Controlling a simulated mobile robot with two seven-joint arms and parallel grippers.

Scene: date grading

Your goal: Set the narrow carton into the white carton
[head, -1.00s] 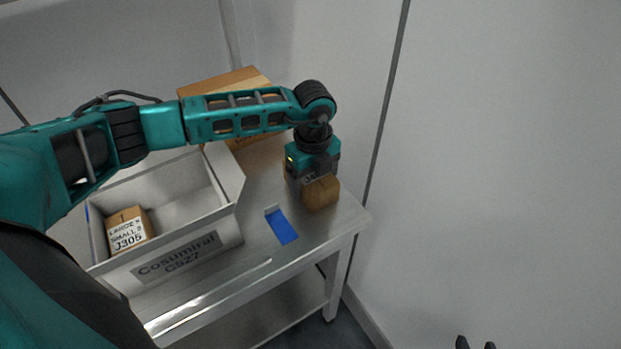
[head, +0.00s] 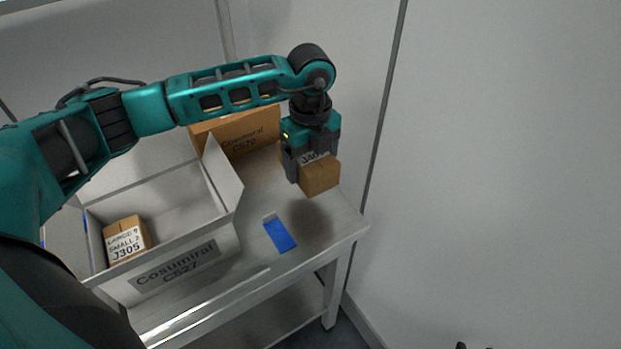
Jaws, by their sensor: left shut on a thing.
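The narrow carton (head: 320,177) is a small brown box with a white label partly hidden by the fingers. My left gripper (head: 307,168) points down and is shut on it, at the right end of the table. I cannot tell clearly how far it is above the tabletop. The white carton (head: 215,240), marked "Cosumiral C527", stands open on the table to the left. A small brown carton (head: 127,240) labelled J305 lies inside it at its left end; the rest of its visible floor is bare. My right gripper (head: 475,346) barely shows at the bottom edge.
A larger brown carton (head: 250,132), marked "Cosumiral C520", stands behind, partly hidden by my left arm. A blue patch (head: 280,235) lies on the metal table (head: 315,225) between the white carton and the table's right end. A raised flap (head: 222,174) stands at the white carton's right side. A wall is close behind.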

